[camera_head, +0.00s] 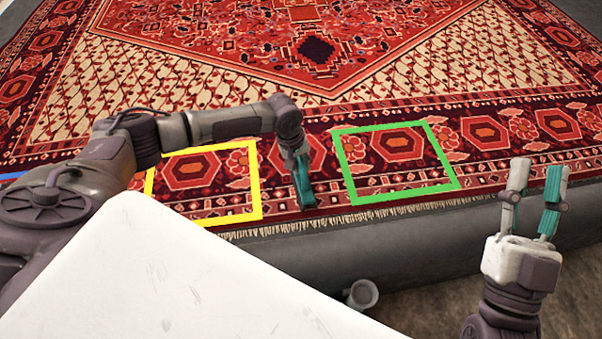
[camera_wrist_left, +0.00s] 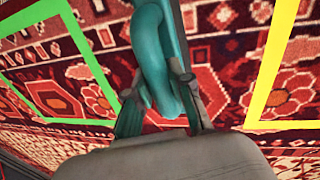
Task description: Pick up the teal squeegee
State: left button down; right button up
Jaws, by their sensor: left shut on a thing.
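The teal squeegee (camera_wrist_left: 152,55) shows in the left wrist view as a smooth teal bar between the two fingers of my left gripper (camera_wrist_left: 160,108). My left gripper is shut on it, over the red rug. In the head view my left gripper (camera_head: 301,183) points down between the yellow and green frames. There the squeegee is hard to tell apart from the teal finger pads. I cannot tell whether the squeegee still touches the rug. My right gripper (camera_head: 533,200) is open and empty at the right, with its fingers pointing up.
The patterned red rug (camera_head: 300,55) covers the pit. A yellow frame (camera_head: 257,182) and a green frame (camera_head: 347,172) mark its near border. The grey pit edge (camera_head: 400,225) runs in front. A small grey pipe end (camera_head: 361,294) sits below it.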

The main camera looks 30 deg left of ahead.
pick_arm(q)
jog(key=shift+r, duration=0.15)
pick_arm(e)
jog(key=shift+w, duration=0.1)
